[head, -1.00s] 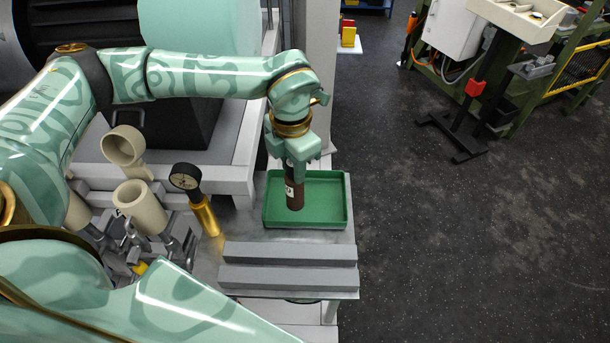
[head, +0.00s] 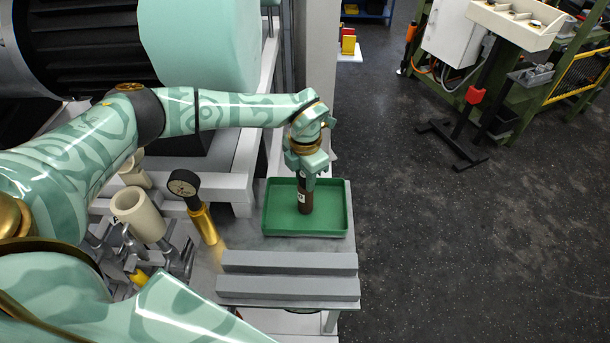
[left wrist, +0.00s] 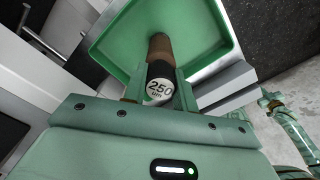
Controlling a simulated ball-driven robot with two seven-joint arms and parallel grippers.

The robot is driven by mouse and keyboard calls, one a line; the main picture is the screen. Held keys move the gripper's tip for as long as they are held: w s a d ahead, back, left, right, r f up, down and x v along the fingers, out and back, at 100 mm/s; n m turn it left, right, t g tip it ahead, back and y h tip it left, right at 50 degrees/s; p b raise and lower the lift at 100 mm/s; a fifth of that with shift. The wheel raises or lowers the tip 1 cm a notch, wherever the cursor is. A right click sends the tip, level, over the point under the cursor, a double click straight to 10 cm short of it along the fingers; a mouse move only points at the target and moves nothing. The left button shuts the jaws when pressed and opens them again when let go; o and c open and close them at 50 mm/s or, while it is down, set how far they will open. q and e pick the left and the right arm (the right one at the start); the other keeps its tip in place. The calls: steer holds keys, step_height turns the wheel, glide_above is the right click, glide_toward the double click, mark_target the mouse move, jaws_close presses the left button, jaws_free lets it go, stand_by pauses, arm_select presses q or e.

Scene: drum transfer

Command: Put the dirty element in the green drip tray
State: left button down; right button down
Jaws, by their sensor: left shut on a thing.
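The dirty element is a dark brown cylinder (head: 305,201) with a black end. In the left wrist view the element (left wrist: 160,60) shows a white label reading "250". My left gripper (head: 306,180) is shut on its upper end and points down over the tray. The green drip tray (head: 335,231) is a shallow rectangular tray on the metal bench; it also fills the upper part of the left wrist view (left wrist: 112,52). The element hangs upright within the tray's outline. I cannot tell whether its lower end touches the tray floor. My right gripper does not show.
A pressure gauge on a brass stem (head: 205,222) and a cream cup-shaped housing (head: 140,212) stand left of the tray. Two grey bars (head: 288,275) lie in front of it. A white frame (head: 232,185) runs along the left.

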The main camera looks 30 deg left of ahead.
arm_select(q)
steer(key=shift+f, duration=0.1)
steer(key=c, duration=1.1)
jaws_free()
step_height(320, 180, up, 12)
steer(key=shift+p, duration=0.3)
steer(key=shift+s, duration=0.1)
